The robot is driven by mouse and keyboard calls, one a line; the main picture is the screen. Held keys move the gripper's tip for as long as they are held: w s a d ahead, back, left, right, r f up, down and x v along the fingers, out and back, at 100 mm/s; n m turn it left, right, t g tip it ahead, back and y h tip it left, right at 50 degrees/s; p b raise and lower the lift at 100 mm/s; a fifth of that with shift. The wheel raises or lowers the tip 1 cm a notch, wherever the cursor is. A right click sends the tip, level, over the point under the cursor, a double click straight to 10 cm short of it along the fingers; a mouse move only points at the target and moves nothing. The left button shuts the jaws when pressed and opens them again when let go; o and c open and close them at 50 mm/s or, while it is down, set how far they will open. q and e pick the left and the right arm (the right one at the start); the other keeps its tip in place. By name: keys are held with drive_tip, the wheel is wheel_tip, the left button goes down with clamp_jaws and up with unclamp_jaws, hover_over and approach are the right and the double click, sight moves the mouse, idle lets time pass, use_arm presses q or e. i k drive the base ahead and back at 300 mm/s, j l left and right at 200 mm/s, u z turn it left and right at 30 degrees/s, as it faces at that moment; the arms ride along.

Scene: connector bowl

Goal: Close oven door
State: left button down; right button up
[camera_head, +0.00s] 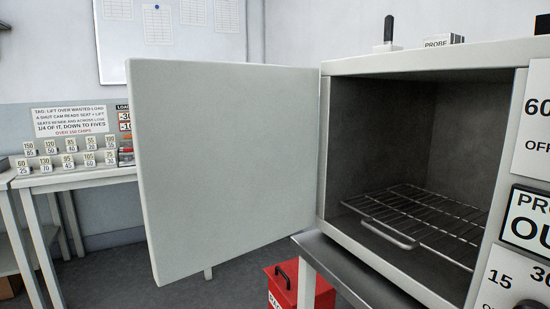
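The oven (343,232) stands at the right with its front open, showing a dark, empty-looking cavity with a wire rack (425,215). Its light grey door (230,170) is hinged at the cavity's left side and stands wide open, swung out to the left. A rounded metal handle (388,236) shows at the front of the rack. Neither of my grippers shows in the head view.
A control panel (530,200) with dials is on the oven's right. A dark-topped stand (350,272) is under the oven, with a red box (284,288) below. A white table (75,178) with several numbered blocks stands left, behind the door.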

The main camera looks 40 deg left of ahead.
sight(225, 152)
drive_tip(key=j+z, duration=0.35)
drive_tip(key=j, duration=0.5)
drive_tip(key=k+j+z, duration=0.1)
drive_tip(key=j+z, duration=0.3)
drive_tip(key=j, duration=0.4)
drive_tip(key=k+j, duration=0.1)
drive_tip(key=j, duration=0.8)
drive_tip(key=k+j, duration=0.15)
drive_tip(key=j, duration=0.25)
drive_tip(key=k+j, duration=0.1)
drive_tip(key=j, duration=0.35)
